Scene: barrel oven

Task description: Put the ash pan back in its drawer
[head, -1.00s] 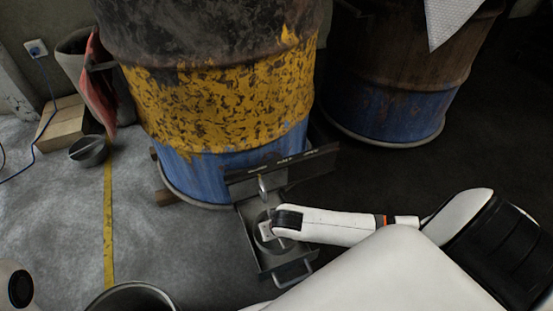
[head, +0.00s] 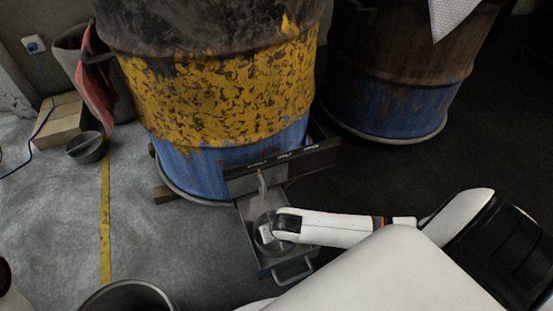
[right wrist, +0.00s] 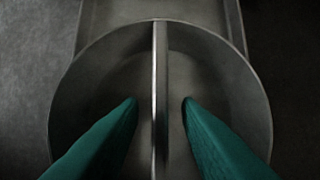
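The ash pan, a round grey metal pan with an upright plate across its middle, sits in the pulled-out drawer (head: 249,211) under the yellow and blue barrel. In the right wrist view the pan (right wrist: 85,100) fills the middle, over the drawer tray (right wrist: 88,15). My right gripper (right wrist: 160,101) is open, with one teal fingertip on each side of the plate (right wrist: 161,60) and a gap on both sides. In the head view my right wrist covers much of the pan. My left gripper is out of view.
The barrel (head: 215,95) stands behind the drawer; a dark flat bar (head: 280,165) crosses above it. A second barrel (head: 390,100) is at the right. A round pan-like piece (head: 85,149) with a crossbar and a bucket (head: 130,297) are on the left floor. Floor between them is clear.

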